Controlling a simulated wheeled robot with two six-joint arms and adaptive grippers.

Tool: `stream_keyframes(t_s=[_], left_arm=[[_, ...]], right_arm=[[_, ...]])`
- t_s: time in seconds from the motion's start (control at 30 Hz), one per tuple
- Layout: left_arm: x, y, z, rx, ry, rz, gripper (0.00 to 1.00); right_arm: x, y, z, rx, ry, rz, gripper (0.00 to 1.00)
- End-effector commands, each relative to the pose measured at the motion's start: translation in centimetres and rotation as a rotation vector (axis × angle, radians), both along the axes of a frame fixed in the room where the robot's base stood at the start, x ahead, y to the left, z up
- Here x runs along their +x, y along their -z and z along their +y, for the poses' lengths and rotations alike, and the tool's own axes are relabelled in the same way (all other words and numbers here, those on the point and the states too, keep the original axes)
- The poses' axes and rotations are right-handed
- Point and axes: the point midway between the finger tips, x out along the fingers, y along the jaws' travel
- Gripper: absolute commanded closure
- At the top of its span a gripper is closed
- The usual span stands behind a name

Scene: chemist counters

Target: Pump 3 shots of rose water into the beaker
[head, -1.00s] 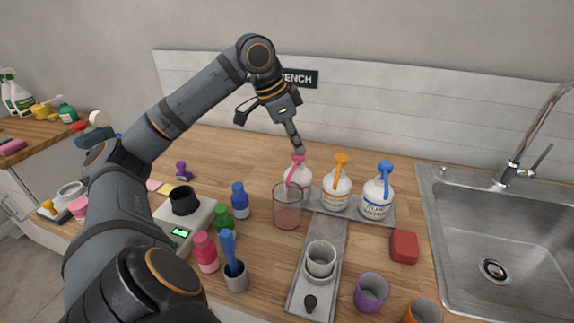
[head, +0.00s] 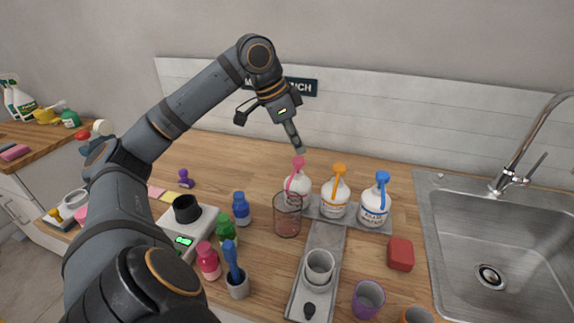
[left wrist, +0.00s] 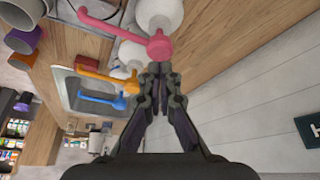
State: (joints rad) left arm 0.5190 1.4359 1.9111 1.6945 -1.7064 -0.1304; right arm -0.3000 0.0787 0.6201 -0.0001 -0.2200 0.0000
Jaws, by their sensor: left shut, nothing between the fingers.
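The rose water is presumably the white round bottle (head: 301,187) with the pink pump (head: 298,163), at the left of the row; I cannot read its label. A clear glass beaker (head: 287,222) stands in front of it, below the pink spout. Its lower part looks pinkish; I cannot tell whether it holds liquid. My left gripper (head: 299,150) is shut and empty, pointing down just above the pump head. In the left wrist view the shut fingertips (left wrist: 160,69) are close to the pink pump head (left wrist: 159,47); contact is unclear. My right gripper is not in view.
A scale (head: 203,225) and small coloured bottles are left. A red block (head: 400,254) and sink (head: 435,210) are right.

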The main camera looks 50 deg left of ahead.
Motion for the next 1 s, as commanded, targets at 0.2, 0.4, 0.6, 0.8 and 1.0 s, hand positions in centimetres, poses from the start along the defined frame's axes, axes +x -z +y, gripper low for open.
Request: stream_keyframes(t_s=[0.2, 0.4, 0.6, 0.8, 1.0], left_arm=[[0.0, 0.0, 0.0, 0.001, 0.000, 0.000, 1.00], [0.0, -0.9, 0.0, 0.000, 0.000, -0.001, 1.00], [0.0, -3.5, 0.0, 0.000, 0.000, -0.001, 1.00], [0.0, -5.8, 0.0, -0.001, 0.000, -0.001, 1.00], [0.0, -6.1, 0.0, -0.001, 0.000, -0.001, 1.00]], right_arm=[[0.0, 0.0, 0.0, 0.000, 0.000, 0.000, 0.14], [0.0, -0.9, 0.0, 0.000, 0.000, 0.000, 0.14], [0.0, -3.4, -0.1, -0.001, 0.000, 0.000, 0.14], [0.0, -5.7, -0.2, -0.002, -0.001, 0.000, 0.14], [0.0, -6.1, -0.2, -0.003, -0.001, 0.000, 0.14]])
